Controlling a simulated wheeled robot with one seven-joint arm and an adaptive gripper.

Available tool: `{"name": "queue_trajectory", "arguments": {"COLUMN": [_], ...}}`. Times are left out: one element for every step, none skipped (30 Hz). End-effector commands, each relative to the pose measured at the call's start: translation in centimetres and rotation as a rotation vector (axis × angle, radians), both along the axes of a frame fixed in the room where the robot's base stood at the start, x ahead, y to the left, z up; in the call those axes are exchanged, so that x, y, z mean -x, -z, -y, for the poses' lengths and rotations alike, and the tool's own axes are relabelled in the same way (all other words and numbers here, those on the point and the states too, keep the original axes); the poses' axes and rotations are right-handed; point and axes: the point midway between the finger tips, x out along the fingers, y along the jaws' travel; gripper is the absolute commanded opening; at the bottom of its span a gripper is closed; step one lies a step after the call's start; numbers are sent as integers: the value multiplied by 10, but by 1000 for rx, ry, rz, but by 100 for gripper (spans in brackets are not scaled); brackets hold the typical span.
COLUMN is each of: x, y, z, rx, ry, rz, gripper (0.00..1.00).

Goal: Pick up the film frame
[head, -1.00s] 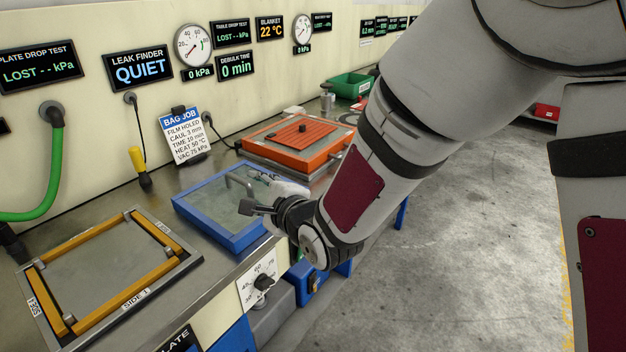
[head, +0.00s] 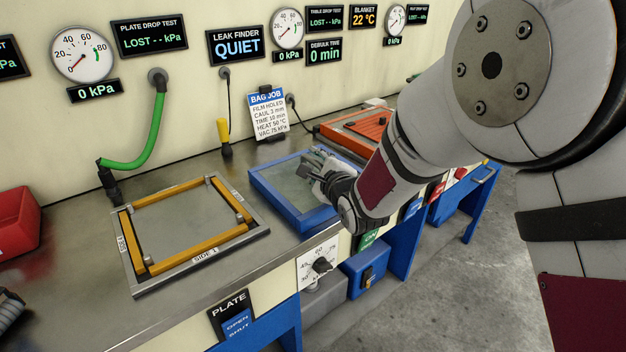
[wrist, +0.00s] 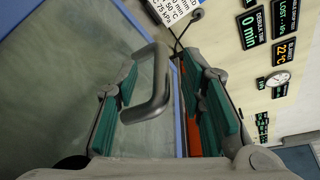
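The film frame is a blue rectangular frame (head: 263,197) around a grey, see-through-looking sheet, lying on the bench. My gripper (head: 316,165) is over its right part in the head view and hides some of it. In the wrist view the frame's blue edge (wrist: 178,90) runs behind a grey bar handle (wrist: 160,88). My gripper (wrist: 170,95) is open, with a green-padded finger on each side of the handle. I cannot tell how deep the handle sits between the fingers.
A plate with yellow bars (head: 200,253) lies left of the film frame. An orange press part (head: 345,141) is behind it. A yellow-handled probe (head: 222,130) and a job card (head: 268,112) stand near the wall. A green hose (head: 157,130) hangs at left.

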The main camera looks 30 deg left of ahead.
Motion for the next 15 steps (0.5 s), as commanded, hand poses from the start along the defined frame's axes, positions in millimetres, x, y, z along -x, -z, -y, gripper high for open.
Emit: {"name": "queue_trajectory", "arguments": {"x": [-4,-7,-11,-13,-15,-17,-18,-18,-19,-19,-19,-19,-19,-19,-19], "y": [2,2,4,4,5,6,6,6,6,6,6,6,6,6,6], "z": [-8,-11,-14,-16,-18,-20,-21,-21,-22,-22,-22,-22,-22,-22,-22], "rx": [1,2,1,0,1,2,1,1,1,1,1,1,1,1,1], "ry": [-3,-2,0,-1,-1,0,1,1,1,1,1,1,1,1,1], "rz": [2,2,1,1,0,1,1,1,1,0,0,0,0,0,0], "gripper": [36,36,36,36,36,36,36,36,36,36,36,36,36,36,32]}}
